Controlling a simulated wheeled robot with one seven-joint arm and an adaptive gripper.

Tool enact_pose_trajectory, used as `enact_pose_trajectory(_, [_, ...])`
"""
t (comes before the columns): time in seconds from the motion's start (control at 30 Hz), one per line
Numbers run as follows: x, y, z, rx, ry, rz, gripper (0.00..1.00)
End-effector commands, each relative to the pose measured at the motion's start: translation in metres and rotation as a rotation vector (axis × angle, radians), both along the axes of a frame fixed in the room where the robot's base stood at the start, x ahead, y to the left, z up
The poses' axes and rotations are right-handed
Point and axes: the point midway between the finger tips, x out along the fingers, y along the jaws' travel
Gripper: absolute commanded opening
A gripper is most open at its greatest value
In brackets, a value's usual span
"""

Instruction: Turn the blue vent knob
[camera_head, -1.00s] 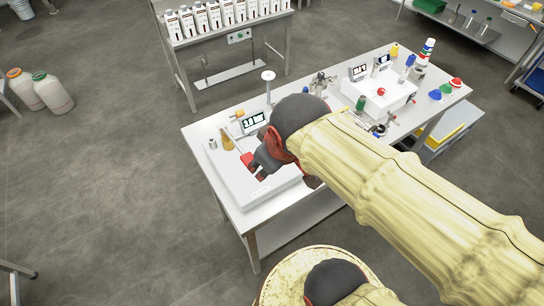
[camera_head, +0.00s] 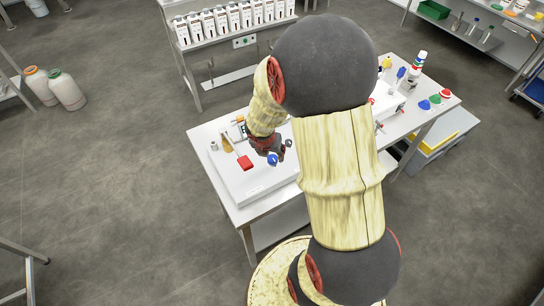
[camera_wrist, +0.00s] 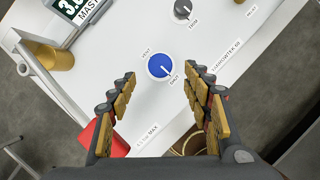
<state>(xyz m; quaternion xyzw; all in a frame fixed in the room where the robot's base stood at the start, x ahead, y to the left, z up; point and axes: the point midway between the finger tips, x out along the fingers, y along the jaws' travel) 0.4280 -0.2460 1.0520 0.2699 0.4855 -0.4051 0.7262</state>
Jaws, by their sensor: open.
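The blue vent knob (camera_wrist: 160,66) is a round dial on the white top of a unit. A white pointer line on it points down-right toward the "SHUT" label; "VENT" is printed at its upper left. In the head view the knob (camera_head: 272,159) shows beside my gripper (camera_head: 266,146). In the wrist view my gripper (camera_wrist: 159,80) is open and empty, with one finger on each side below the knob. The knob lies just beyond the fingertips, roughly centred between them. I see no contact, and the height gap cannot be told.
A grey knob (camera_wrist: 182,10) sits beyond the blue one. My arm hides the middle of the bench (camera_head: 208,130).

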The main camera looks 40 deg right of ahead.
Motion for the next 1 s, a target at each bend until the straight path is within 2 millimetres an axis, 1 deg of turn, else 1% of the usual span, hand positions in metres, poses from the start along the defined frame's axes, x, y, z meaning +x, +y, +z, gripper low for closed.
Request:
enact_pose_trajectory(0.03, [0.000, -0.003, -0.012, 0.001, 0.003, -0.001, 0.50])
enact_pose_trajectory(0.2, [0.006, -0.011, -0.036, 0.001, 0.001, -0.002, 0.50])
enact_pose_trajectory(0.4, [0.011, -0.018, -0.054, 0.001, 0.000, -0.003, 0.50])
enact_pose_trajectory(0.5, [0.012, -0.019, -0.057, 0.000, -0.001, -0.004, 0.50])
enact_pose_trajectory(0.77, [0.012, -0.020, -0.056, 0.001, -0.001, -0.004, 0.50])
enact_pose_trajectory(1.0, [0.012, -0.020, -0.056, 0.001, -0.001, -0.004, 0.36])
